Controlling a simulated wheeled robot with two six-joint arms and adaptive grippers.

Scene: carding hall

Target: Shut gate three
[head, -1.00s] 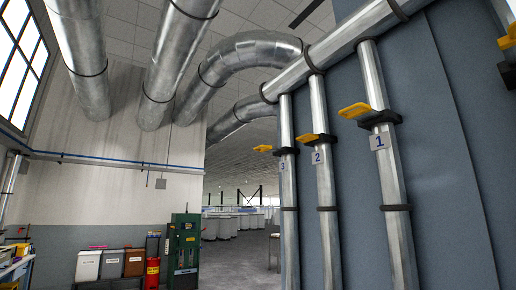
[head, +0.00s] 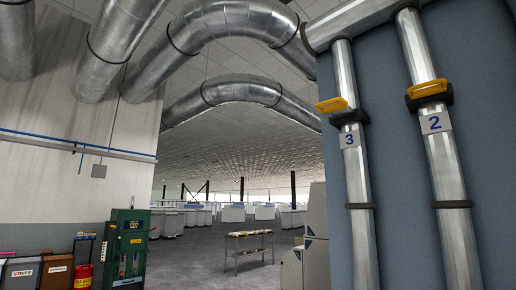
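Gate three is the yellow handle (head: 332,105) in a dark collar on a vertical metal duct, above a tag marked 3 (head: 349,140), right of centre in the head view. The handle sticks out to the left of its pipe. Gate two's yellow handle (head: 427,89) is on the pipe to its right, above a tag marked 2 (head: 435,123). Both pipes run down a blue-grey wall. Neither of my grippers is in view, and nothing touches the handles.
A green cabinet (head: 126,248), a red drum (head: 83,275) and several bins stand at lower left. A narrow table (head: 249,250) stands on open floor in the middle. A grey machine (head: 306,262) stands left of pipe three.

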